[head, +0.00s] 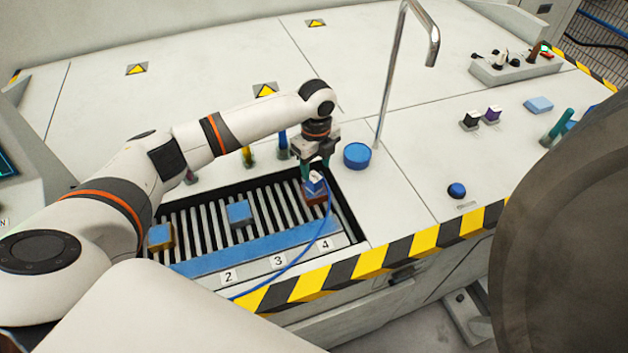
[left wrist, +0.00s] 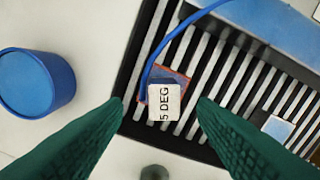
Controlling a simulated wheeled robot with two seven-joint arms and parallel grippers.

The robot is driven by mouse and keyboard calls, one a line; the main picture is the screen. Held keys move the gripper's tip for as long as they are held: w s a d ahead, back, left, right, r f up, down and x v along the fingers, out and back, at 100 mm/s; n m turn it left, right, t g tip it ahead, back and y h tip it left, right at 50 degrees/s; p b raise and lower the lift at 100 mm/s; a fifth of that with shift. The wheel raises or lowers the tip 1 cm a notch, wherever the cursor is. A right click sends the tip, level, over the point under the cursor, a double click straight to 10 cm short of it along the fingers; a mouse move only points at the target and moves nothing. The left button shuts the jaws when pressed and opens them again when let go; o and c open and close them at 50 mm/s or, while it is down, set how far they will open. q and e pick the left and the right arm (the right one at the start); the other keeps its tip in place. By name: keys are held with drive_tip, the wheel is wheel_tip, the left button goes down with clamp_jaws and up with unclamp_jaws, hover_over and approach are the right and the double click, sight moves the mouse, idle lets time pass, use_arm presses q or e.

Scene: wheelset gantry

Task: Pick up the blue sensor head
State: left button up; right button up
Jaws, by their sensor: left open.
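The blue sensor head (head: 315,184) sits on a reddish-brown base on the slatted rack, near the label 4. A blue cable runs from it over the rack's front edge. In the left wrist view the sensor head (left wrist: 164,103) shows a white top face marked "5 DEG". My left gripper (head: 316,166) points down right over it, open and empty. In the left wrist view its green fingers lie to either side of the sensor head, with gaps. I cannot tell whether the fingertips reach down beside it. My right gripper is not in view.
A blue round container (head: 357,156) stands close right of the left gripper. Other blue-topped blocks (head: 240,213) sit on the rack (head: 345,236). A thin bent metal pipe (head: 389,80) rises behind. A blue button (head: 457,190) is to the right. The back worktop is mostly clear.

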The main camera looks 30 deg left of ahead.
sight(314, 176)
use_arm(q)
drive_tip(key=shift+w+f, duration=0.1)
drive_tip(key=shift+f, duration=0.25)
drive_tip(key=f, duration=0.4)
drive_tip(key=shift+s+a+f+p, duration=0.1)
drive_tip(key=shift+s+a+p, duration=0.05)
drive_tip(key=shift+s+p, duration=0.15)
drive_tip(key=shift+f, duration=0.45)
drive_tip(key=c, duration=0.9)
drive_tip(key=shift+r, duration=0.1)
drive_tip(key=shift+c, duration=1.1)
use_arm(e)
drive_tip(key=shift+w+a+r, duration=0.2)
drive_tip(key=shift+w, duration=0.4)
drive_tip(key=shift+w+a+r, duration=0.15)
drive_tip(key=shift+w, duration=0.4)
